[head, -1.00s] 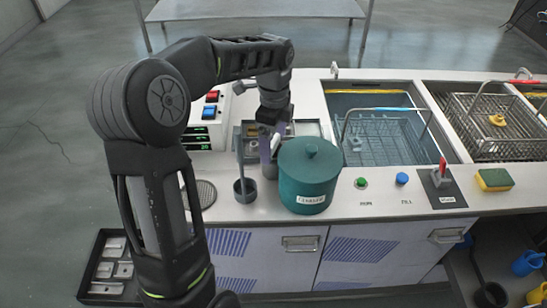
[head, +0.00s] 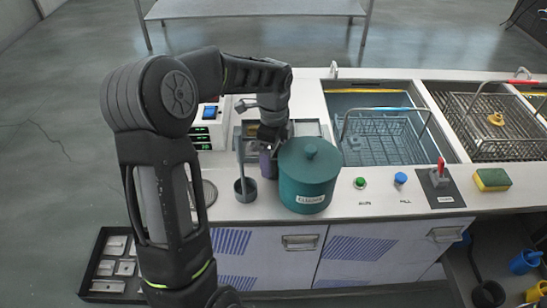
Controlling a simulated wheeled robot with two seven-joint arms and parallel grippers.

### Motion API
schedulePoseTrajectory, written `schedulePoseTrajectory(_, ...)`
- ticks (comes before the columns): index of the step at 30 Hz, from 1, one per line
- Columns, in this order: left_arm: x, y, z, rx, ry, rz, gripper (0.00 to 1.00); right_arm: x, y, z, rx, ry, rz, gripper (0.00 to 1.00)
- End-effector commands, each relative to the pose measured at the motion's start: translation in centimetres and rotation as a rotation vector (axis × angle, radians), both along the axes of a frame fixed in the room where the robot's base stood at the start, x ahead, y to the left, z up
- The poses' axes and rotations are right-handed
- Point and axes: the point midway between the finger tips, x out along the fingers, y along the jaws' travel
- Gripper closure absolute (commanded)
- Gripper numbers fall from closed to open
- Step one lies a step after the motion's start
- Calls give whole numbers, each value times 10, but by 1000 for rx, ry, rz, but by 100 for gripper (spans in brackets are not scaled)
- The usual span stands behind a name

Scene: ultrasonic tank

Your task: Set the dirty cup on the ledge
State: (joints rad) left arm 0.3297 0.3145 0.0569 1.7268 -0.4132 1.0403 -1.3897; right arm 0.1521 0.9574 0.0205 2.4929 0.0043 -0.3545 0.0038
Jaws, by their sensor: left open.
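My left gripper (head: 271,143) points down behind the teal lidded canister (head: 308,180), over the back part of the counter; its fingertips are partly hidden and it is open. A greyish-purple object (head: 266,166) stands just below it, partly hidden by the canister; I cannot tell whether it is between the fingers. A small dark grey cup (head: 245,192) with an upright stick-like handle stands left of the canister. I cannot tell which thing is the dirty cup, and no surface is clearly marked as the ledge. My right gripper is out of view.
A water-filled tank (head: 385,135) with a wire basket and a second tank (head: 495,125) lie to the right. A yellow sponge (head: 492,180) and buttons sit along the counter front. Blue cups (head: 524,262) stand on a low shelf. A control box (head: 208,125) stands behind my arm.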

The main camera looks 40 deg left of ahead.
Motion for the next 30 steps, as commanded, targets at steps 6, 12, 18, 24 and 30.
schedulePoseTrajectory(6,0,0,0,0,0,0,25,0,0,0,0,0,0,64)
schedulePoseTrajectory(12,0,0,0,0,0,0,42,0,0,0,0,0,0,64)
schedulePoseTrajectory(18,0,0,0,0,0,0,58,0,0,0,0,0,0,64)
schedulePoseTrajectory(24,0,0,0,0,0,0,74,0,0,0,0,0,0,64)
schedulePoseTrajectory(30,0,0,0,0,0,0,85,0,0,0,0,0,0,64)
